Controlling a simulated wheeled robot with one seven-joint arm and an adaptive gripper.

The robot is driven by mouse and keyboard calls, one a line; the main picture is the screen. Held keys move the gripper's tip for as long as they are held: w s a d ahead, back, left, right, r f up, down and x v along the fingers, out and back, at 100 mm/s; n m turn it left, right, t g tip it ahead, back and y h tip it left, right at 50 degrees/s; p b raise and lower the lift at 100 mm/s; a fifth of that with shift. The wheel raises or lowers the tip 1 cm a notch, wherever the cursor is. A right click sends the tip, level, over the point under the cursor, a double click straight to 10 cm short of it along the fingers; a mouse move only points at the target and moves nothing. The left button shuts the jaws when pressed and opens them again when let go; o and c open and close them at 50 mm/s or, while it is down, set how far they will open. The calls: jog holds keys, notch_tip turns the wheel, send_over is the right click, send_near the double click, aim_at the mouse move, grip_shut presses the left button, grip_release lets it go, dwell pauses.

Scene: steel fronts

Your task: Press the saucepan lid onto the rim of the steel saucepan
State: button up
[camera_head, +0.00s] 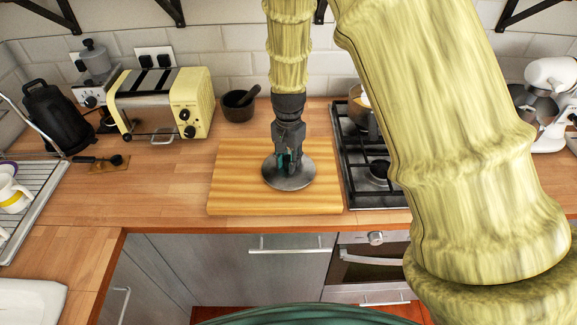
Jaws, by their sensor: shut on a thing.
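The saucepan lid (303,179) is a round grey metal disc over the wooden board. My gripper (288,163) points down at its middle and is shut on it; the fingers hide the knob. I cannot tell whether the lid rests on the board or hangs just above it. A metal pan (357,112) stands at the back of the hob, to the right of and behind the lid. My arm hides much of it, so I cannot be sure that it is the steel saucepan.
The wooden board (235,190) lies left of the gas hob (355,175). A mortar with pestle (239,108), a cream toaster (190,105) and a black kettle (55,115) stand along the back. A stand mixer (552,90) is at right.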

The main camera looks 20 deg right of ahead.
aim_at(289, 158)
jog(key=shift+r+p, duration=2.05)
jog(key=shift+r, duration=0.45)
